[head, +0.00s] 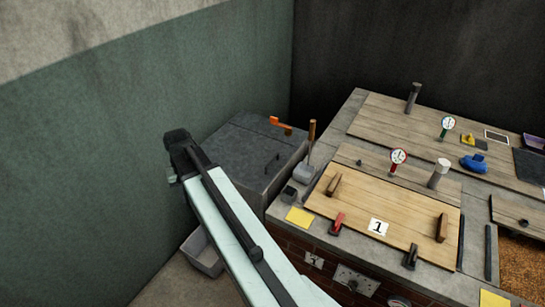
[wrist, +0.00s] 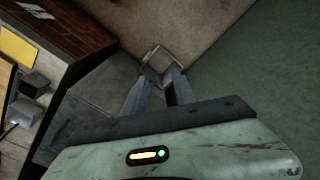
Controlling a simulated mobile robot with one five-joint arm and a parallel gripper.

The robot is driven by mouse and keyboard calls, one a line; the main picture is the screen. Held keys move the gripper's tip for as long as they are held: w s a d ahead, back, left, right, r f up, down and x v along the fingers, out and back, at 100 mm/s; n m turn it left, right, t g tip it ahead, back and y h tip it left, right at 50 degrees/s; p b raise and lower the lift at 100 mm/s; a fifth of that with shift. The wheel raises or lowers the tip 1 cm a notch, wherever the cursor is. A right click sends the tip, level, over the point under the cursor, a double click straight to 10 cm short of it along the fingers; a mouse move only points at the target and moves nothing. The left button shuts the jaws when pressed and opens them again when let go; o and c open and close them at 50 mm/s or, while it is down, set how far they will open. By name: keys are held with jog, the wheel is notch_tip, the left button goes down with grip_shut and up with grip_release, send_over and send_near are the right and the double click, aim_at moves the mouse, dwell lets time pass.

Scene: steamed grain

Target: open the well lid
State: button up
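A pale wooden lid (head: 345,205) marked with a "1" lies flat on the brick-sided counter, in the middle right of the head view. It has a brown wooden handle at its left end (head: 334,185) and another at its right end (head: 441,228). I take it as the well lid; it looks closed. My gripper (head: 178,145) is at the far end of my arm, well left of the lid and apart from it. In the wrist view my gripper (wrist: 160,74) points down at the floor, its two fingers apart with nothing between them. The lid is largely outside the wrist view.
A grey tub (head: 203,252) stands on the floor by the green wall; it also shows in the wrist view (wrist: 160,57). A dark grey box (head: 240,150) with an orange lever (head: 280,125) adjoins the counter. Red (head: 338,222) and dark (head: 411,256) clamp-like pieces sit at the lid's front edge.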

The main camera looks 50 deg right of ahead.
jog(key=w+d+f+m+b, duration=0.1)
jog(key=w+d+m, duration=0.15)
jog(key=d, duration=0.85)
jog(key=w+d+f+m, duration=0.1)
jog(key=w+d+m, duration=0.15)
jog(key=d, duration=0.85)
jog(key=m+t, duration=0.2)
jog(key=m, duration=0.4)
send_near(272, 159)
jog(key=b+x, duration=0.8)
jog(key=shift+w+d+b, duration=0.1)
jog(key=shift+d+b, duration=0.05)
jog(key=shift+b, duration=0.2)
jog(key=shift+r, duration=0.1)
grip_shut()
jog(key=shift+w, duration=0.1)
